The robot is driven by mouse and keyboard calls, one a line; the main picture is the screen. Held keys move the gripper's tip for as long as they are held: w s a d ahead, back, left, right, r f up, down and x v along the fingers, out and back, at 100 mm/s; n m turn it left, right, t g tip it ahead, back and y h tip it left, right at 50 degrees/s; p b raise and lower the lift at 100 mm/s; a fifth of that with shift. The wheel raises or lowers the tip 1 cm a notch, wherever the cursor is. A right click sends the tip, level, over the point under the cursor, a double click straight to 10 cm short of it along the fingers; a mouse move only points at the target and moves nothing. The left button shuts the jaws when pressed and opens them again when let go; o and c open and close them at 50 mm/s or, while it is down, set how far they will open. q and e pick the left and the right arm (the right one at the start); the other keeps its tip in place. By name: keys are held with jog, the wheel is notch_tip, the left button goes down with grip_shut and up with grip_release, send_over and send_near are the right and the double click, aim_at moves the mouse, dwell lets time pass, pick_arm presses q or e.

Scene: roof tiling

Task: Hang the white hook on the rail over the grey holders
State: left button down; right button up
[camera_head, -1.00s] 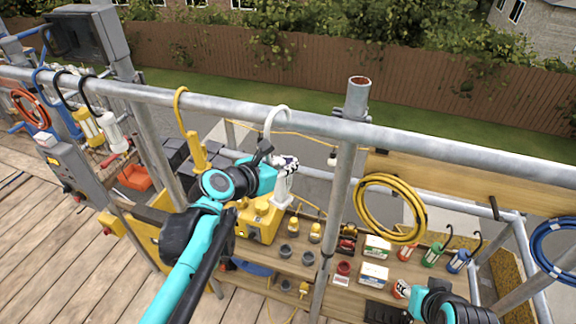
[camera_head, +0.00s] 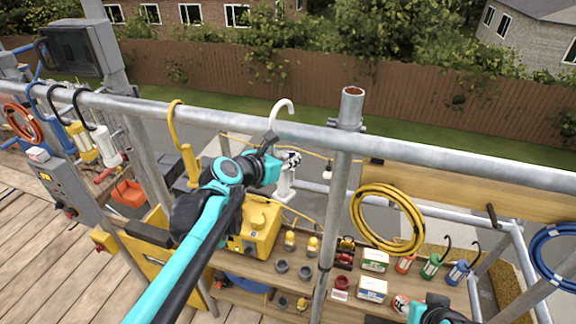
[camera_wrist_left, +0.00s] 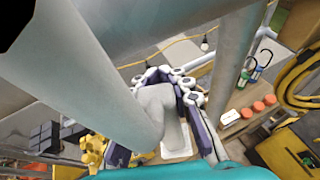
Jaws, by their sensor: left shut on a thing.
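The white hook (camera_head: 281,108) is upright, its curved top standing above the thick grey rail (camera_head: 222,116) and its open tip pointing right. Its shaft crosses in front of the rail, and I cannot tell whether they touch. My left gripper (camera_head: 288,161) is shut on the hook's white lower body, just below the rail. In the left wrist view the white body (camera_wrist_left: 160,108) sits between the dark fingers. The small grey round holders (camera_head: 281,266) are on the shelf below the hook. My right arm shows only partly at the lower right edge; its fingers are not visible.
A yellow hook (camera_head: 181,140) hangs on the rail to the left. An upright post (camera_head: 339,190) and a yellow cable coil (camera_head: 388,218) are to the right. A yellow case (camera_head: 256,229) stands on the shelf. The rail between yellow hook and post is otherwise clear.

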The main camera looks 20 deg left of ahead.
pick_arm(q)
jog(key=shift+w+f+b, duration=0.3)
jog(key=shift+f+b, duration=0.35)
jog(key=shift+f, duration=0.1)
jog(key=shift+w+f+b, duration=0.25)
jog(key=shift+f+b, duration=0.4)
jog(key=shift+f, duration=0.15)
jog(key=shift+w+f+b, duration=0.3)
jog(key=shift+f+b, duration=0.35)
jog(key=shift+f, duration=0.1)
jog(key=c, duration=1.3)
grip_release()
jog(key=shift+o, duration=0.2)
